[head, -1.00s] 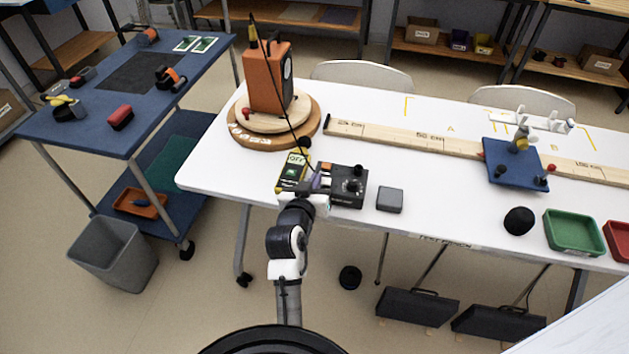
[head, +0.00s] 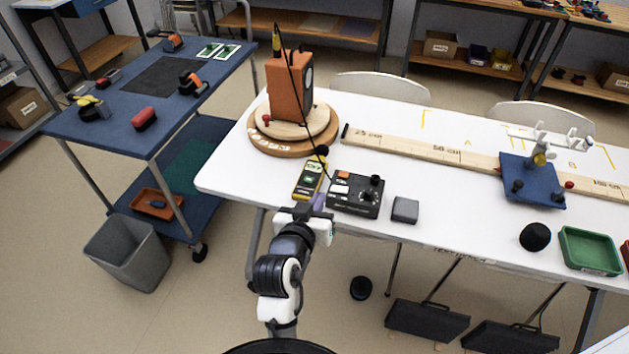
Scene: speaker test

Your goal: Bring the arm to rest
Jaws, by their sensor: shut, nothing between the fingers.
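My gripper (head: 318,200) is at the front edge of the white table (head: 235,180), at the end of my arm, which reaches up from the bottom of the head view. Its fingers are shut and hold nothing. Just beyond the fingers lies a yellow and black meter (head: 309,179). A black control box (head: 355,194) with knobs and buttons sits close to the right of the fingers. I cannot tell whether the fingertips touch either of them.
An orange speaker box (head: 288,88) stands on a round wooden turntable (head: 270,147). A grey block (head: 405,209), a black ball (head: 535,236) and a green tray (head: 590,250) lie to the right. A blue cart (head: 120,140) and grey bin (head: 127,253) are left.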

